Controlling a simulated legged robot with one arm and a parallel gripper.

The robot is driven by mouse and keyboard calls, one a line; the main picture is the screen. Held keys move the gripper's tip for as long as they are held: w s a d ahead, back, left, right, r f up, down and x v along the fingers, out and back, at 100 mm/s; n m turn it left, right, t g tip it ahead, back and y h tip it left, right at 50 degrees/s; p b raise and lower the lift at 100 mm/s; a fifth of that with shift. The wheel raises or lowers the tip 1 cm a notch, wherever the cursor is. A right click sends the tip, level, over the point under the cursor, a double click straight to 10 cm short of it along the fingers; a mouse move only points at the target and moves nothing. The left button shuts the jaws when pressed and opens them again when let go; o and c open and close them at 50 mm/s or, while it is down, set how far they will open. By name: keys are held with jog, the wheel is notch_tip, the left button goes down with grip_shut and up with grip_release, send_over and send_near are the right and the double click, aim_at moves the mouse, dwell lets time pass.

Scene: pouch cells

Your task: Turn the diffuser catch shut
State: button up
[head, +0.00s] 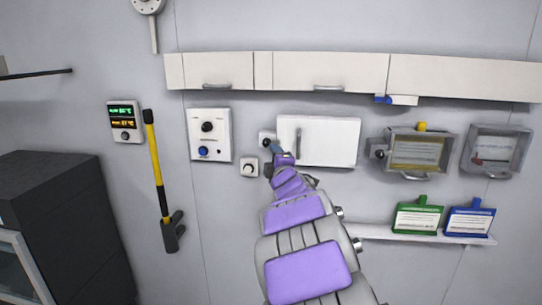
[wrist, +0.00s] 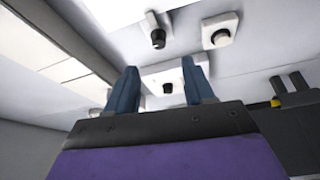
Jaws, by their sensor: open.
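A small white plate with a dark knob (head: 266,141), which looks like the catch, sits on the wall just left of a white door panel (head: 335,142). The same dark knob appears to be the one near the top of the wrist view (wrist: 157,39). My gripper (head: 275,150) reaches up beside it in the head view and overlaps part of its plate. In the wrist view my gripper (wrist: 161,84) has its two blue fingers apart with nothing held. I cannot tell from the pictures whether a finger touches the knob, or whether the catch is turned shut.
A round knob on a square plate (head: 249,169) is close at lower left. A control panel (head: 222,117) with black and blue knobs hangs further left. White cabinets (head: 330,72) run overhead. Clear boxes (head: 497,150) and a shelf (head: 420,235) are right.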

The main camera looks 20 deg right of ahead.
jog(key=v, duration=0.7)
jog(key=shift+f, duration=0.1)
dwell(0.4)
jog(key=s+a+f+m+g+b, duration=0.2)
jog(key=s+f+m+g, duration=0.15)
jog(key=s+f, duration=0.3)
jog(key=s+a+f+m+g+h+b, duration=0.1)
jog(key=s+f+m+g+b, duration=0.3)
jog(key=f, duration=0.4)
jog(key=s+a+f+m+g+b, duration=0.1)
jog(key=s+a+f+m+g, duration=0.15)
jog(key=s+f, duration=0.45)
jog(key=s+a+f+m+g+y+b, duration=0.1)
jog(key=s+a+f+g, duration=0.2)
jog(key=s, duration=0.6)
jog(key=s+a+f+m+g+y+b, duration=0.1)
jog(key=s+a+f, duration=0.4)
jog(key=s, duration=0.5)
jog(key=s+a+f+m+g+y+b, duration=0.2)
jog(key=s+a+f+g, duration=0.3)
jog(key=s, duration=0.4)
jog(key=shift+s+a+g+y+b, duration=0.2)
jog(key=shift+a+g+y+b, duration=0.25)
jog(key=shift+a+b, duration=0.25)
jog(key=shift+c, duration=0.5)
